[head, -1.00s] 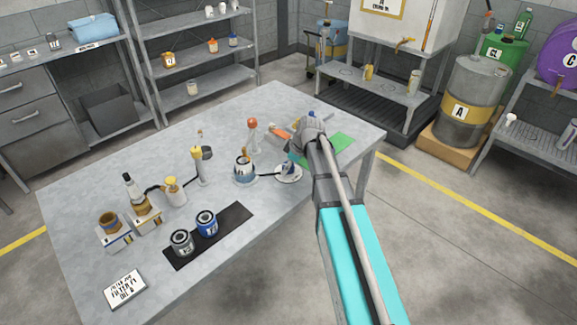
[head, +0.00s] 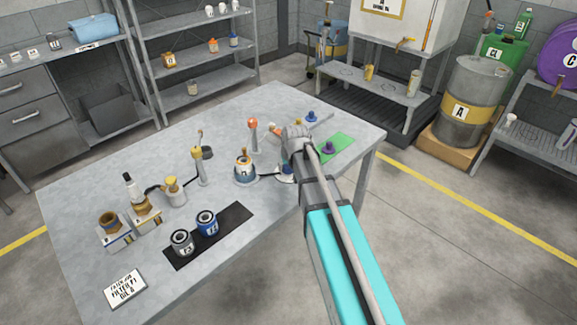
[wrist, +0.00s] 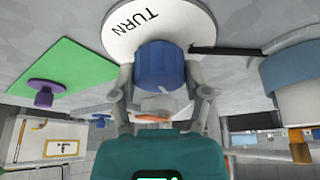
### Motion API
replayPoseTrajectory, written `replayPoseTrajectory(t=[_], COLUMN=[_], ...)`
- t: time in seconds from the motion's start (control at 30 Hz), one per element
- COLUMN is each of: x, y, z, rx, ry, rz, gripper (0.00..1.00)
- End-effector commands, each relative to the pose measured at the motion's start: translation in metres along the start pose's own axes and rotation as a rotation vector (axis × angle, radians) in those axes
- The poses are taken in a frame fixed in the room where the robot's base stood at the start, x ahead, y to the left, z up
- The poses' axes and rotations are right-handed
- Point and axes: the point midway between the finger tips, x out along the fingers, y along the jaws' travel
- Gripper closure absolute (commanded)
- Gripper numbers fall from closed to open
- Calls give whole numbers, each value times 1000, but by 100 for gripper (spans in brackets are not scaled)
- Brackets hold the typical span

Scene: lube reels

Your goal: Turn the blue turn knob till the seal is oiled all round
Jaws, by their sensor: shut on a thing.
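The blue turn knob (wrist: 162,66) stands on a white disc (wrist: 120,30) marked TURN in the wrist view. My gripper (wrist: 162,90) is shut on the knob, one finger on each side of it. In the head view the white disc (head: 285,179) shows only in part, behind my arm and gripper (head: 290,165). The dish also shows at the right of the wrist view (wrist: 305,70). I cannot make out the seal or any oil on it.
A purple knob (head: 328,148) stands on a green mat (head: 338,143) right of my gripper. An orange-topped post (head: 253,132) stands behind the dish. A lamp-like stand (head: 198,168) and two tins on a black mat (head: 240,215) lie left.

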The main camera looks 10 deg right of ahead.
Motion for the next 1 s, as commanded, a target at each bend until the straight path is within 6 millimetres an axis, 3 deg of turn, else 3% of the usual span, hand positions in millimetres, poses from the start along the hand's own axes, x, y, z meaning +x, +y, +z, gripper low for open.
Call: replayPoseTrajectory(t=[0.6, 1.0], x=[1, 0], y=[-1, 0], z=[-2, -1], rx=[503, 721], ry=[-1, -1], rz=[209, 298], gripper=[87, 87])
